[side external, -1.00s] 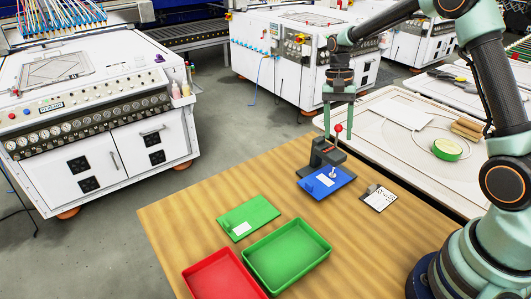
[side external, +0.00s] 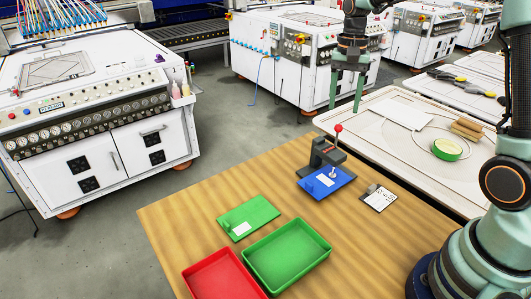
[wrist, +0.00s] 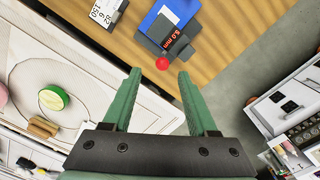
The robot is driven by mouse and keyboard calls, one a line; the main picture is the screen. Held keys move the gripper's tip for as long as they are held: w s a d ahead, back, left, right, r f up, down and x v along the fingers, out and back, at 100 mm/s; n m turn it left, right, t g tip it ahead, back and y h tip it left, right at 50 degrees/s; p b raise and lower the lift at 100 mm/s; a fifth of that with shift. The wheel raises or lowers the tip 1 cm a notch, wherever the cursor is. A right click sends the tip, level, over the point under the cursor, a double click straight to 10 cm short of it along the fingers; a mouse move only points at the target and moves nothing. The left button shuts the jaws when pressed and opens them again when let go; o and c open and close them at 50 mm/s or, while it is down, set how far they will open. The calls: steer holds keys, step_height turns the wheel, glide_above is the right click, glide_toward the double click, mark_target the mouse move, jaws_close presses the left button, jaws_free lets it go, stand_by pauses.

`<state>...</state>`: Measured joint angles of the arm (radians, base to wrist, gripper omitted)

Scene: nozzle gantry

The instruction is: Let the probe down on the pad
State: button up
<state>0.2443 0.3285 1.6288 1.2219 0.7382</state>
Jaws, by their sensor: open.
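A dark gauge stand (side external: 325,153) with a red ball knob (side external: 338,128) on top stands on a blue board (side external: 340,180) on the wooden table. A thin silver probe (side external: 333,171) hangs at its front over the board; whether its tip touches cannot be told. A pale label or pad (side external: 325,180) lies on the board. My gripper (side external: 345,108) is open and empty, above and apart from the knob. In the wrist view the red knob (wrist: 162,63) shows just beyond the gap between the fingertips (wrist: 159,75), with the stand's number display (wrist: 181,38) behind it.
A small tag card (side external: 379,198) lies right of the blue board. A green board (side external: 248,218), a green tray (side external: 327,246) and a red tray (side external: 188,274) are nearer the front. A white machine bed (side external: 400,150) lies behind the table.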

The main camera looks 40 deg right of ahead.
steer(key=s+a+r+n+t, duration=0.2)
steer(key=s+a+n+t, duration=0.1)
steer(key=s+a+n, duration=0.2)
steer(key=s+a+r+n+t, duration=0.3)
steer(key=s+a+n, duration=0.2)
steer(key=s, duration=0.3)
steer(key=shift+a+r+n, duration=0.15)
steer(key=shift+r+n, duration=0.15)
steer(key=shift+n, duration=0.3)
stand_by(0.4)
